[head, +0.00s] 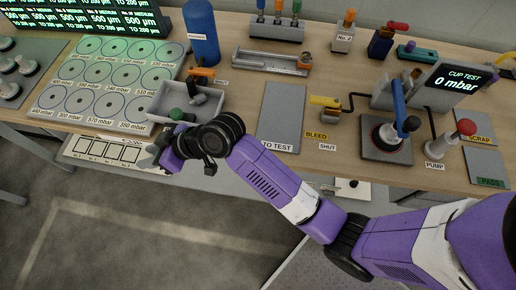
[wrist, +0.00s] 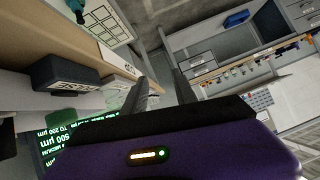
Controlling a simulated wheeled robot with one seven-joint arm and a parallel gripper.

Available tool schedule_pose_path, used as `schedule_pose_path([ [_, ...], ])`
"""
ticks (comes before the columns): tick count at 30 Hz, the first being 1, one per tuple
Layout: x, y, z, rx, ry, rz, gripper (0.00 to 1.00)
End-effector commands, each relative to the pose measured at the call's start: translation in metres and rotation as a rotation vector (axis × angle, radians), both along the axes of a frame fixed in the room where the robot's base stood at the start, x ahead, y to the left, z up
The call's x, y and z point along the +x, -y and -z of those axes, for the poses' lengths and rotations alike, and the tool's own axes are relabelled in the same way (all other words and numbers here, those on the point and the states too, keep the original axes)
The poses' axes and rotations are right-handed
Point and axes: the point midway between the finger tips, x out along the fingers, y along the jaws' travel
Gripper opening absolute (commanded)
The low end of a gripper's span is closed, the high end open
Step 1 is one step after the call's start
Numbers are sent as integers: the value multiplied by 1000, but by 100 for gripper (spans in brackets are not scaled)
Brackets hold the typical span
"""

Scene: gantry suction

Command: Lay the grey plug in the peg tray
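The pale grey tray (head: 158,102) stands near the front edge of the bench, left of centre, and appears to be the peg tray. The grey piece may be the grey plug, but I cannot tell for sure. My gripper (head: 152,149) is at the bench's front edge, just in front of the tray. In the wrist view its two dark fingers (wrist: 162,92) stand apart with nothing visible between them.
A blue cylinder (head: 202,32) and an orange-handled fitting (head: 201,74) stand behind the tray. A board of round discs (head: 100,85) lies to the left. The grey TO TEST mat (head: 281,115) is bare. The cup test rig (head: 388,135) is at the right.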

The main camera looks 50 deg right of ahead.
Motion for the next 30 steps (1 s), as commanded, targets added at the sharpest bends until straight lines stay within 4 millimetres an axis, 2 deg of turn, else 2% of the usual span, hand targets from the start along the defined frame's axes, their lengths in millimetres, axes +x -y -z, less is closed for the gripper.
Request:
schedule_pose_path([
  [1,-15,-4,8,28,-1,40,34],
  [8,-72,8,26,107,25,242,34],
  [16,-154,45,35,122,65,451,34],
  [23,-230,88,21,81,124,580,34],
  [30,-303,133,-17,3,213,643,34],
])
